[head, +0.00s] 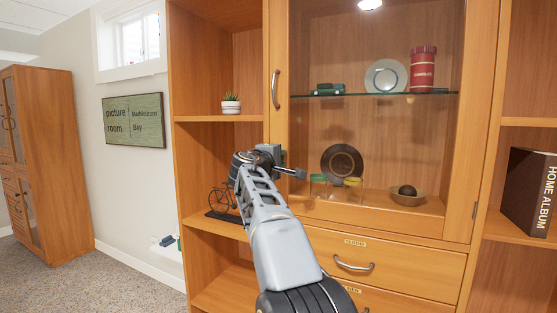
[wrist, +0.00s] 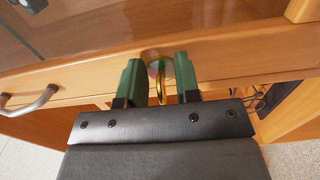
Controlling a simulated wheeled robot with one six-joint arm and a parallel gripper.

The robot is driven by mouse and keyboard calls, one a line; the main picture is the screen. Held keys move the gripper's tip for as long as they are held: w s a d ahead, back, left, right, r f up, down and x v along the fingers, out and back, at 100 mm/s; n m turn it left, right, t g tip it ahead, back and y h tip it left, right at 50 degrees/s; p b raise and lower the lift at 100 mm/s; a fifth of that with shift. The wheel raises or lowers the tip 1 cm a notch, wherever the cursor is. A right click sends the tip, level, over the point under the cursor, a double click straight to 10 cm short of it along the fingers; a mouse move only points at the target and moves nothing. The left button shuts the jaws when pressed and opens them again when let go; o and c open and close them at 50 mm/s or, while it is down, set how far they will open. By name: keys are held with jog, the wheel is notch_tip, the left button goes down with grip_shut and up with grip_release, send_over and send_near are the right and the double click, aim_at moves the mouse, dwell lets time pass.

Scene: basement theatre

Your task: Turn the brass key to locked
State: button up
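The brass key (wrist: 161,88) shows in the wrist view, standing out from a round brass lock plate (wrist: 155,67) in the wooden front of the cabinet (head: 284,222). Its bow is seen nearly edge-on and looks upright in that view. My gripper (wrist: 158,64) has its two green fingers on either side of the key, with a visible gap to each, so it is open around the key and not touching it. In the head view my arm and gripper (head: 290,172) reach the door's lower left, and the key is hidden there.
Behind the glass door stand several cups (head: 336,186), a bowl (head: 407,197) and a dark plate (head: 342,161). A bicycle model (head: 222,199) sits on the open shelf close left of my gripper. The door handle (head: 275,88) is above, a drawer handle (head: 353,265) below.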

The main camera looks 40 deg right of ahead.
jog(key=b+v, duration=0.2)
jog(key=v, duration=1.1)
jog(key=shift+s+a, duration=0.2)
jog(key=shift+a, duration=0.15)
jog(key=s+a+f+m+g+y+p, duration=0.4)
jog(key=s+a+f+y+p, duration=1.1)
jog(key=p, duration=0.5)
notch_tip(320, 180, down, 4)
jog(key=shift+s+a+r+m+g+y+p, duration=0.3)
jog(key=shift+s+a+m+p, duration=0.15)
jog(key=shift+s, duration=0.75)
